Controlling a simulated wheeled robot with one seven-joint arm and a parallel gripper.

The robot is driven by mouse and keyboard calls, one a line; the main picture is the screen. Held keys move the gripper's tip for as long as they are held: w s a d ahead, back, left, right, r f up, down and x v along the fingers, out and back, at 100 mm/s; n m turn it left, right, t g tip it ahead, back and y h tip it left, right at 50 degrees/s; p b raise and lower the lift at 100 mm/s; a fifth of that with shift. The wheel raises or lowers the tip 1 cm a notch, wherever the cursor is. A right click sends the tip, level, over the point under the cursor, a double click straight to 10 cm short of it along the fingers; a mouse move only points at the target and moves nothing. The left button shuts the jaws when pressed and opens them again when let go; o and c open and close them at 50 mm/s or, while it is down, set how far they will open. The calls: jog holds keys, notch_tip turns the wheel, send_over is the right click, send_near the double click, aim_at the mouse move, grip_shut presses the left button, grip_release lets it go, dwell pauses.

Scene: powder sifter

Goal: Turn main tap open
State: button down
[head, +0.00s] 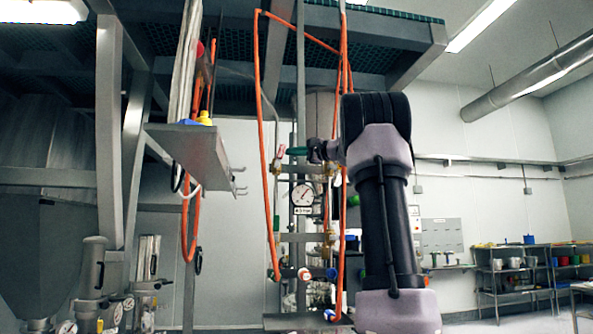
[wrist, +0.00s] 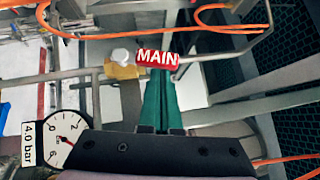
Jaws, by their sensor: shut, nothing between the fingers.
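The main tap has a red handle marked MAIN (wrist: 157,59) on a brass valve body (wrist: 122,72) with a pale round end. In the head view, its red handle (head: 281,151) shows small on the pipework, at the tip of my gripper. My gripper (head: 291,151) has green fingers and reaches left from my arm. In the wrist view, the fingers (wrist: 160,76) are shut together and empty, with their tips right at the lower edge of the red handle. I cannot tell whether they touch it. The fingers hide part of the pipe behind.
A pressure gauge (head: 302,195) sits below the tap; it also shows in the wrist view (wrist: 68,139) beside a 4.0 bar label. Orange hoses (head: 262,130) hang on both sides of the pipework. A grey shelf (head: 187,152) stands left. Lower taps include a red one (head: 304,273).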

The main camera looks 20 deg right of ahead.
jog(key=shift+w+a+r+n+g, duration=0.15)
jog(key=shift+a+r+n+g, duration=0.35)
jog(key=shift+a+n, duration=0.1)
jog(key=shift+r, duration=0.1)
dwell(0.5)
